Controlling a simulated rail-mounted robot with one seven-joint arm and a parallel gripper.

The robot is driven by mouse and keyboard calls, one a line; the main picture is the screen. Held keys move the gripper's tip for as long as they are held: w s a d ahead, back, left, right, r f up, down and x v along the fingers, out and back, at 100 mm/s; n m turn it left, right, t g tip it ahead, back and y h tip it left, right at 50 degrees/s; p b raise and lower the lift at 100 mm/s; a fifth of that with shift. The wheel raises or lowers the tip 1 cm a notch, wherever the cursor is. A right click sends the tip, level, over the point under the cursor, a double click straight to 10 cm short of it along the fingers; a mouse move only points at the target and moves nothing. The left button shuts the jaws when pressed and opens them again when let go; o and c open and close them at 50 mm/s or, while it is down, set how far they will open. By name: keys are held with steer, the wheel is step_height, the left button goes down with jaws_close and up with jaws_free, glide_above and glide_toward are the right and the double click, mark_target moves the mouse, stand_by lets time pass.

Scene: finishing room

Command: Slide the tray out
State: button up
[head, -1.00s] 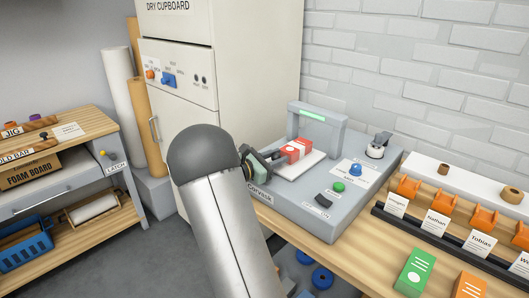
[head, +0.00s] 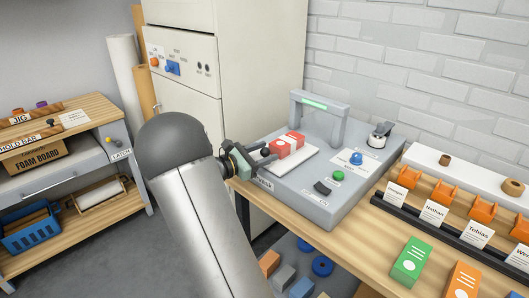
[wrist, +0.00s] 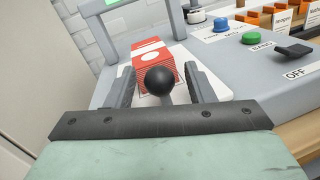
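The white tray (head: 303,156) carries a red stack with white labels (head: 287,145) and sticks out at the left front of the grey machine (head: 330,205). In the wrist view a round black knob (wrist: 160,80) stands at the tray's near side, with the red stack (wrist: 152,62) behind it. My gripper (head: 245,158) is at the tray's outer end. Its two dark fingers (wrist: 161,88) flank the knob. Slim gaps show beside the ball in this view, but tray and gripper have moved together, so I take it as holding the knob.
The machine has a grey arch (head: 318,105) with a green light, a blue knob (head: 356,158), a green button (head: 338,175) and a black switch (head: 322,188). The tall cupboard (head: 255,70) stands close behind my gripper. Open floor (head: 130,240) lies at the left.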

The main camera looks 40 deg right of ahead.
steer(key=shift+d, duration=0.15)
steer(key=w+a, duration=0.3)
steer(key=a, duration=1.4)
steer(key=shift+w, duration=0.15)
